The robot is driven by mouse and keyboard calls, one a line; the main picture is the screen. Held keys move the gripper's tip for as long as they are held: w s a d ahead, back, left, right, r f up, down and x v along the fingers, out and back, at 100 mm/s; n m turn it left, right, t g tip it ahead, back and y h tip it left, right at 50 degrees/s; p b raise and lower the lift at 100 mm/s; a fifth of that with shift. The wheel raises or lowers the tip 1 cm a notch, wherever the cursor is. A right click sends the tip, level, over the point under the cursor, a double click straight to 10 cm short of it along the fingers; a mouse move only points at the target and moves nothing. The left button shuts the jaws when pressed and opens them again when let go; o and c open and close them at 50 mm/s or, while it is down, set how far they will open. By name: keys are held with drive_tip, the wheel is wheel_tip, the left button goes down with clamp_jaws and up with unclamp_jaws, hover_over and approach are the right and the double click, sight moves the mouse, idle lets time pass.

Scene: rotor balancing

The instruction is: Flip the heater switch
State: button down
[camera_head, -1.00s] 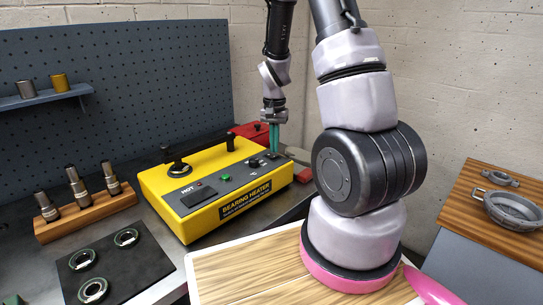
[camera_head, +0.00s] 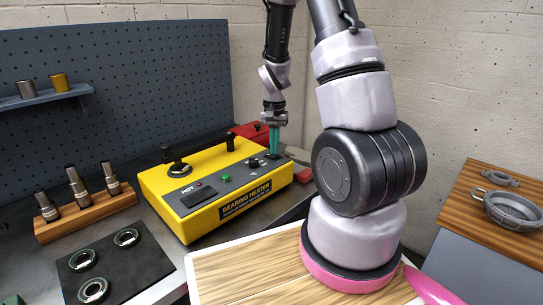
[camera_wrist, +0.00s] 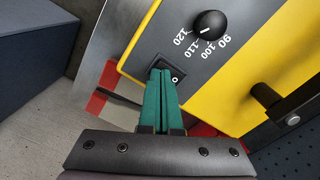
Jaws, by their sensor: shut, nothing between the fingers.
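The yellow bearing heater (camera_head: 195,195) with a dark grey top panel stands on the metal bench. Its black rocker switch (camera_wrist: 176,80), with a white "O" mark, sits at the panel's end in the wrist view, beside a round black dial (camera_wrist: 210,25) with numbers. My gripper (camera_head: 274,155) is shut and empty, with green fingers pointing down at the right end of the heater. In the wrist view my fingertips (camera_wrist: 160,73) are right at the switch and cover part of it. I cannot tell whether they touch it.
A red case (camera_head: 248,130) lies behind the heater. A wooden block (camera_head: 85,212) with several metal sockets and a black mat (camera_head: 112,262) with bearing rings are at left. A metal dish (camera_head: 513,208) rests on a wooden top at right.

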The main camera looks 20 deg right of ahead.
drive_tip(key=shift+f, duration=0.35)
idle(0.3)
drive_tip(key=shift+r, duration=3.5)
drive_tip(key=s+a+r+n+t+y, duration=0.1)
drive_tip(key=s+a+r+t, duration=0.15)
drive_tip(key=r, duration=0.55)
drive_tip(key=s+a+r+t, duration=0.1)
drive_tip(key=s+r, duration=0.3)
drive_tip(key=r, duration=0.4)
drive_tip(key=s+a+r+n+t+y, duration=0.1)
drive_tip(key=s+a+r+n+t, duration=0.1)
drive_tip(key=s+r, duration=0.7)
drive_tip(key=s+a+t, duration=0.1)
drive_tip(key=s+a, duration=0.1)
drive_tip(key=s, duration=0.1)
drive_tip(key=shift+s+r+t, duration=0.2)
drive_tip(key=shift+r+t, duration=0.05)
drive_tip(key=shift+t, duration=0.1)
